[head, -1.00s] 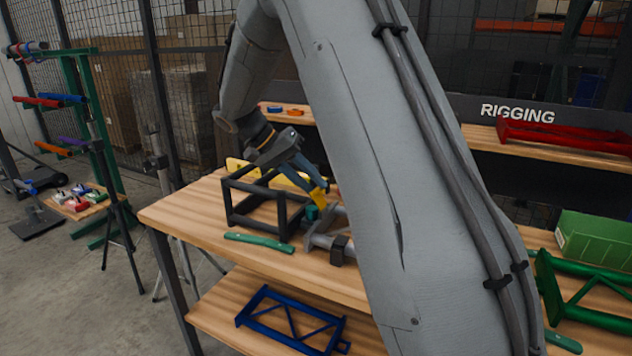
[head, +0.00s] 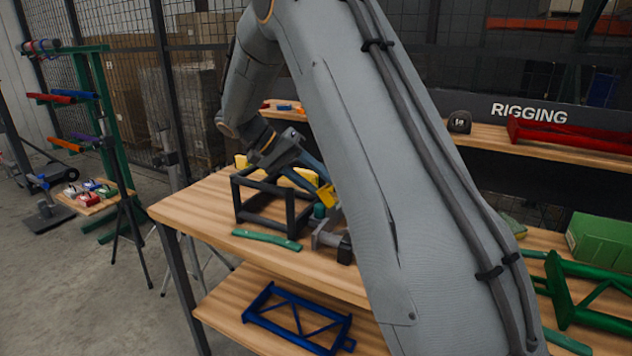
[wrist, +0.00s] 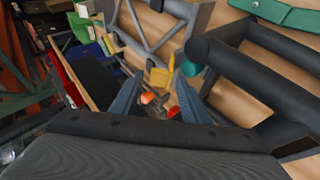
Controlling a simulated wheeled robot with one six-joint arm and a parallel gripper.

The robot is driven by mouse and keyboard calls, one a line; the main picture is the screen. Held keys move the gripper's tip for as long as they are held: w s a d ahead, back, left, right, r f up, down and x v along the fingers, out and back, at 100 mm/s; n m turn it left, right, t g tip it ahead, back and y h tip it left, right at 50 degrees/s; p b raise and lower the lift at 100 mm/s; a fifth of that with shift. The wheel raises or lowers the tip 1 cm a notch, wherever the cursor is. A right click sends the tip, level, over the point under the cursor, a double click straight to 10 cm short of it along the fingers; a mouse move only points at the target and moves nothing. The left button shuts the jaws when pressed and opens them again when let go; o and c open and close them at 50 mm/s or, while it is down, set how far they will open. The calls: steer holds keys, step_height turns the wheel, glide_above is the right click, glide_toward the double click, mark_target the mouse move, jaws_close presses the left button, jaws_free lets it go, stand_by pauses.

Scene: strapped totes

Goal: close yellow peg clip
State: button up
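The yellow clip (head: 326,195) is by the black frame on the workbench. In the wrist view the yellow clip (wrist: 160,76) shows just beyond and between my fingertips, with a thin upright part at its right. My gripper (head: 318,176) reaches down over the black frame toward it. In the wrist view my gripper (wrist: 157,84) has its two blue-grey fingers spread apart, with nothing visibly held. I cannot tell whether a finger touches the clip. A teal round part (wrist: 192,67) sits beside the clip.
The black frame (head: 290,213) stands close beside my gripper. A blue frame (head: 297,322) lies on the lower shelf. The bench's left end is clear.

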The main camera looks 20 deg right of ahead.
steer(key=b+v, duration=0.1)
steer(key=v, duration=0.7)
stand_by(0.4)
